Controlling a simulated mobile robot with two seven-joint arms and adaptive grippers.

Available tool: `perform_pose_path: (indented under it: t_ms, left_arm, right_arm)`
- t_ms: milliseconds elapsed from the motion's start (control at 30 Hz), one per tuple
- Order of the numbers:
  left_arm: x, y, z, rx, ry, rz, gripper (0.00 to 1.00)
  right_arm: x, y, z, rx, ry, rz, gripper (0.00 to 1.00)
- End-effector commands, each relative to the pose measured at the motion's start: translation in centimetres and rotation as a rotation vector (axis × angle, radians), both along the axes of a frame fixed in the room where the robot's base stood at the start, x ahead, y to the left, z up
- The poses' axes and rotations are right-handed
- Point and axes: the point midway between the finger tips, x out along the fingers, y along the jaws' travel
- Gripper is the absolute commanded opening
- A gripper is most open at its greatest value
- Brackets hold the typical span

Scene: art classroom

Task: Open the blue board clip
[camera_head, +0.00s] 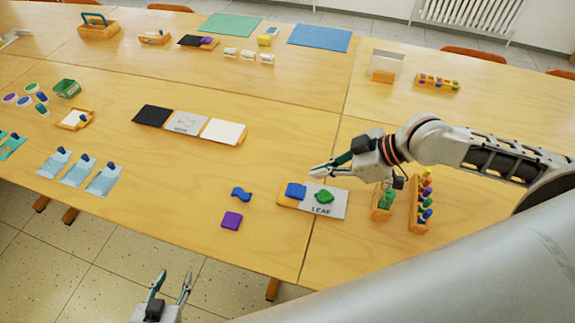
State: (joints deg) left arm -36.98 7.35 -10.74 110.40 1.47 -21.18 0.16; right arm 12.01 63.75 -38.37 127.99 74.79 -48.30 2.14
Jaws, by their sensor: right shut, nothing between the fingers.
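The blue board clip (295,191) sits at the left end of a small wooden board (284,203), over the edge of a white card (335,207) marked LEAF with a green leaf shape (323,197). Whether the clip is open or closed is too small to tell. My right gripper (318,171) is shut and empty, its fingertips pointing left, above and slightly right of the clip in the picture. It looks apart from the clip. My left gripper (172,278) is open and empty at the bottom edge, in front of the table.
A blue wavy piece (241,194) and a purple block (232,221) lie left of the board. A wooden rack of colored pegs (421,204) and a wooden holder with a green item (383,205) stand to its right. The table's front edge (200,234) is near.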

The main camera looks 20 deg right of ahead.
Motion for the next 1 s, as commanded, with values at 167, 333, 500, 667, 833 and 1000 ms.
perform_pose_path:
  t_ms: [167, 333, 500, 667, 833, 1000]
  left_arm:
    - [-0.3, 0.0, -0.2, 0.0, 0.007, 0.001, 0.4]
    - [-0.5, 0.0, -0.2, 0.0, 0.009, 0.001, 0.4]
    - [-0.6, 0.0, -0.3, 0.0, 0.013, 0.001, 0.4]
    - [-0.6, 0.0, -0.1, -0.001, 0.01, 0.001, 0.4]
    - [-0.5, 0.0, 0.1, -0.001, 0.008, 0.001, 0.4]
    - [-0.4, 0.0, 0.1, 0.0, 0.006, 0.001, 0.4]
  right_arm:
    - [-0.3, -0.5, 0.4, -0.013, 0.015, 0.009, 0.0]
    - [-0.3, -0.5, 0.4, -0.012, 0.016, 0.009, 0.0]
    - [-0.3, -0.4, 0.4, -0.012, 0.015, 0.008, 0.0]
    - [0.1, 0.2, -0.2, -0.009, 0.014, 0.008, 0.0]
    - [0.9, 1.6, -1.7, -0.007, 0.015, 0.007, 0.0]
    - [2.0, 3.4, -3.8, -0.007, 0.015, 0.007, 0.0]
